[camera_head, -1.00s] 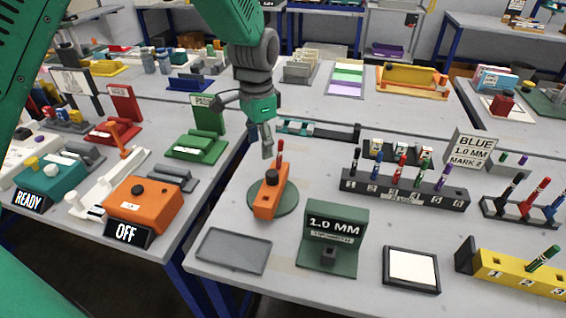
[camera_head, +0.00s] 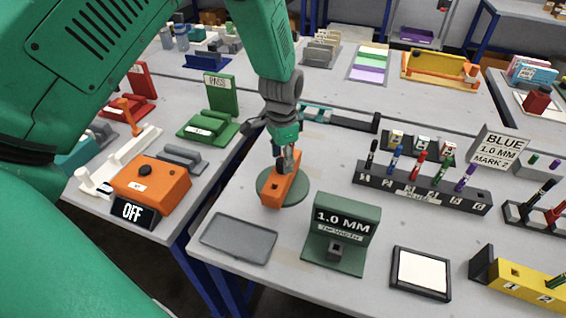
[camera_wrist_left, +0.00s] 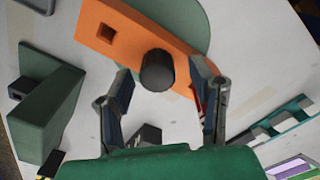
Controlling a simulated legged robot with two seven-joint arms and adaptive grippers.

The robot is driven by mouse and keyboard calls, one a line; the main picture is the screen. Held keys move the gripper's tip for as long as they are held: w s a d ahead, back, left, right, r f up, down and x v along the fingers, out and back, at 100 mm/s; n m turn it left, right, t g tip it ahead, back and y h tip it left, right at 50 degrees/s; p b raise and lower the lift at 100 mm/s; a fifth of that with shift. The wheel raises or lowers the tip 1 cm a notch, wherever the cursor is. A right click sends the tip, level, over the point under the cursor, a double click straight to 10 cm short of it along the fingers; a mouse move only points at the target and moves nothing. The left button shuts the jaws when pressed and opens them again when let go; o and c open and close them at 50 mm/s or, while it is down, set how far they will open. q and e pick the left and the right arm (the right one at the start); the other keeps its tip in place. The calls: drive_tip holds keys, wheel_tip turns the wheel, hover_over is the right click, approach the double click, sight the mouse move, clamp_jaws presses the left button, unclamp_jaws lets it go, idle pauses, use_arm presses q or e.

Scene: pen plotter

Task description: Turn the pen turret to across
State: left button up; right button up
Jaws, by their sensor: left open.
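The pen turret is an orange bar (camera_head: 273,193) on a round green disc (camera_head: 297,194) near the left edge of the table. In the left wrist view the orange bar (camera_wrist_left: 125,37) has a square hole toward one end and a black round knob (camera_wrist_left: 157,70) on top. My left gripper (camera_head: 288,161) is over the turret's far end, pointing down. In the left wrist view its fingers (camera_wrist_left: 164,85) are open, one on each side of the knob, with gaps showing. A bit of red shows beside the right-hand finger. My right gripper is not in view.
A green 1.0 MM stand (camera_head: 342,238), a grey tray (camera_head: 238,240) and a white pad (camera_head: 421,272) are in front. A numbered pen rack (camera_head: 422,191) stands right, near a BLUE 1.0 MM MARK 2 sign (camera_head: 497,148). An orange OFF box (camera_head: 150,186) is on the left table.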

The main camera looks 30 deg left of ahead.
use_arm(q)
drive_tip(key=shift+d+f, duration=0.15)
drive_tip(key=shift+f, duration=0.65)
clamp_jaws()
